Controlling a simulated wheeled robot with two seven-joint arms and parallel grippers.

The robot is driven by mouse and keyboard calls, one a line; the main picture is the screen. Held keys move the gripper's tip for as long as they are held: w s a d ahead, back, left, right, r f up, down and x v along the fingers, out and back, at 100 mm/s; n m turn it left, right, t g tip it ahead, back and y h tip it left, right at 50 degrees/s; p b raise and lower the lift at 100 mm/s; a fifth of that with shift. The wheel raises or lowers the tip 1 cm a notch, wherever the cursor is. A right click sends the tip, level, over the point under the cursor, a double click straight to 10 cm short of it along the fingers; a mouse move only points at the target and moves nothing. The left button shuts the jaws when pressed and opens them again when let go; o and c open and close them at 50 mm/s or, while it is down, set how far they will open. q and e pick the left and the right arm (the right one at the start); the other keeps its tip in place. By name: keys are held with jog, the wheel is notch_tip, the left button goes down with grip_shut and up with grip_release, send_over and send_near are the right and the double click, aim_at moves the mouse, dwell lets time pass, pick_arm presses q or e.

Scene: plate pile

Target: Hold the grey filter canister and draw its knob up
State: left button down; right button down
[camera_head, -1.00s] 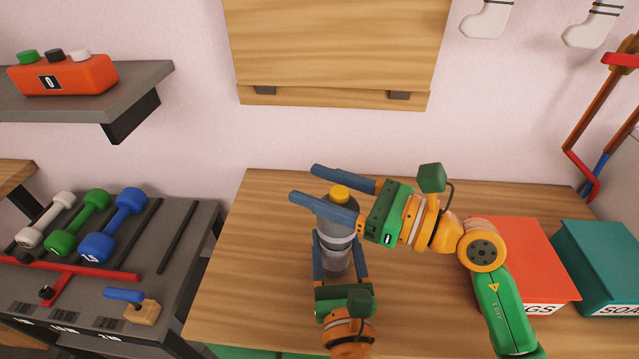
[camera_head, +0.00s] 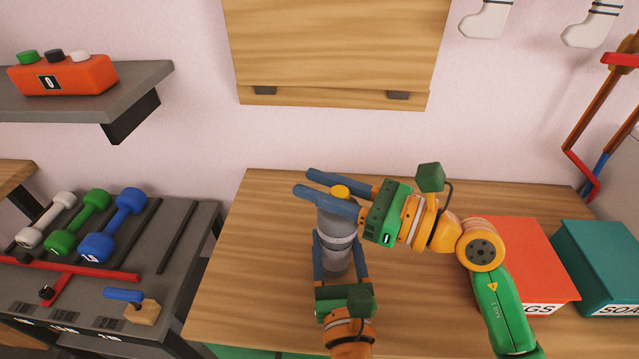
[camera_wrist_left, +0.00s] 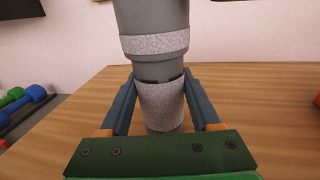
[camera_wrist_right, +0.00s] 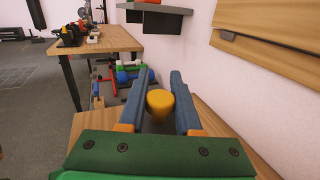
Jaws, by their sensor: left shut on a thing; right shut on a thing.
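The grey filter canister (camera_head: 336,258) stands upright on the wooden table, with pale speckled bands around it. It also shows in the left wrist view (camera_wrist_left: 155,45). My left gripper (camera_head: 335,262) is shut on the canister's lower body, one finger on each side. The yellow knob (camera_head: 340,192) is on top of the canister and shows between the fingers in the right wrist view (camera_wrist_right: 160,102). My right gripper (camera_wrist_right: 160,98) comes in from the right and is shut on the knob. The near finger hides part of the canister's top in the head view.
A red box (camera_head: 530,262) and a teal box (camera_head: 605,262) stand at the table's right. A dark rack with dumbbells (camera_head: 82,226) is at the left. The table (camera_head: 245,270) is bare left of the canister. A wooden panel (camera_head: 335,45) hangs on the wall behind.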

jog(key=shift+r, duration=0.1)
dwell(0.8)
jog(key=shift+r, duration=1.7)
jog(key=c, duration=0.6)
grip_release()
jog(key=shift+s+d+f, duration=0.1)
jog(key=shift+s+d, duration=0.05)
jog(key=shift+d, duration=0.25)
jog(key=v, duration=1.1)
